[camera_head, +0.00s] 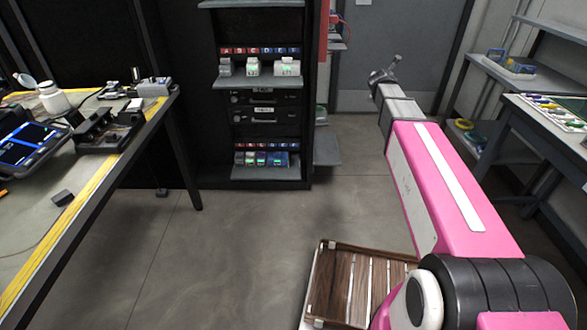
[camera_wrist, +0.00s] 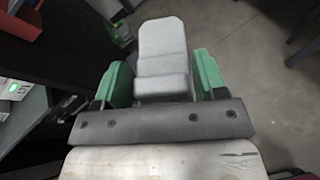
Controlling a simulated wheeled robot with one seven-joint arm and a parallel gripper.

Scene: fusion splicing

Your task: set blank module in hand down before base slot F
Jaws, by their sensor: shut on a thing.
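The blank module (camera_wrist: 163,45) is a plain pale grey block with a rounded end and a step across it. In the wrist view my gripper (camera_wrist: 162,80) has its two green finger pads on either side of the module, shut on it. The module is clear of any shelf in that view, with floor behind it. In the head view the rack has an upper shelf (camera_head: 258,83) and a lower shelf (camera_head: 266,173), each under a row of red and blue tags.
Modules stand on the upper and lower shelves, with dark drawer units (camera_head: 265,112) between. A workbench (camera_head: 155,118) with splicing gear stands left. A wooden crate (camera_head: 320,283) is on the floor in front. Shelving and a table (camera_head: 545,125) stand right. Open floor lies before the rack.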

